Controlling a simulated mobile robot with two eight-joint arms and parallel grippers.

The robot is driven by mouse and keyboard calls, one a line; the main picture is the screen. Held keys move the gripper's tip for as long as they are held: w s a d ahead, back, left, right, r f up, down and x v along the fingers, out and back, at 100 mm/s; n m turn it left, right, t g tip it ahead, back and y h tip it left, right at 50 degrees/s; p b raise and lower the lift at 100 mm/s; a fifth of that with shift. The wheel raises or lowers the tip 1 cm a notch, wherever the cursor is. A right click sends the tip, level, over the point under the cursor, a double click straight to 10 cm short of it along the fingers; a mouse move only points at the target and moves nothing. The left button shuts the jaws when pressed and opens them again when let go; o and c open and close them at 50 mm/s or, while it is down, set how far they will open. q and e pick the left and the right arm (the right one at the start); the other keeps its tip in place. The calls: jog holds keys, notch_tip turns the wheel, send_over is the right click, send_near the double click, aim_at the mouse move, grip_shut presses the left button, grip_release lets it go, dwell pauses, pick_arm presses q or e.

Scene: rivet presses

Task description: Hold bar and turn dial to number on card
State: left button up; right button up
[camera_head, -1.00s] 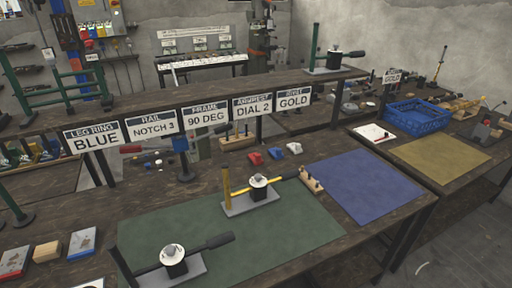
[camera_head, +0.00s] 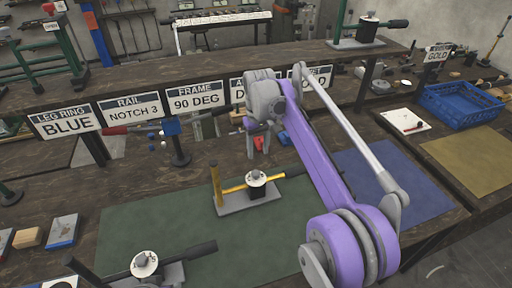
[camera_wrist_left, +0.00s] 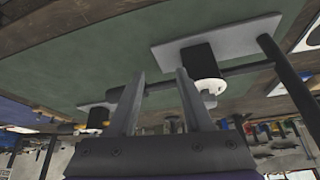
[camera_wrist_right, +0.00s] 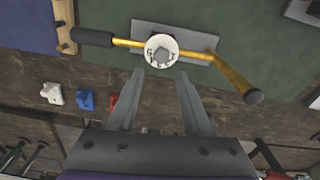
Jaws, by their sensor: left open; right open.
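The gold press (camera_head: 248,203) stands on the green mat, with an upright gold post, a gold bar (camera_head: 233,189) with a black handle, and a white-topped dial (camera_head: 256,178). In the right wrist view the dial (camera_wrist_right: 162,49) and bar show just beyond my open, empty fingers (camera_wrist_right: 160,76); the dial's marks are too small to read. In the head view my right gripper (camera_head: 258,112) is above the far side of the press. The armrest card (camera_head: 237,86) is mostly behind my right arm. My left gripper (camera_wrist_left: 160,76) is open and empty, facing a dark press (camera_wrist_left: 202,60).
The dark press's dial (camera_head: 144,263) shows at the front left. Cards hang along the raised shelf (camera_head: 150,85). Red and blue blocks (camera_wrist_right: 85,98) lie behind the gold press. A blue mat (camera_head: 400,190) and blue crate (camera_head: 460,103) are at the right.

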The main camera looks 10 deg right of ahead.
pick_arm(q)
jog(key=shift+o, duration=1.2)
jog(key=shift+a+r, duration=0.1)
jog(key=shift+a, duration=0.05)
jog(key=w+a+r+m+t+y, duration=0.1)
jog(key=w+a+r+m+t, duration=0.2)
jog(key=w+m, duration=0.5)
jog(key=m+t+h, duration=0.7)
jog(key=m+t, duration=0.2)
jog(key=m, duration=2.3)
send_near(214, 172)
jog(key=x, duration=0.4)
jog(key=shift+w+d+r, duration=0.1)
jog(key=shift+w+d, duration=0.05)
jog(key=shift+w, duration=0.15)
jog(key=x, duration=0.9)
jog(key=shift+w, duration=0.35)
jog(key=shift+c, duration=0.3)
grip_shut()
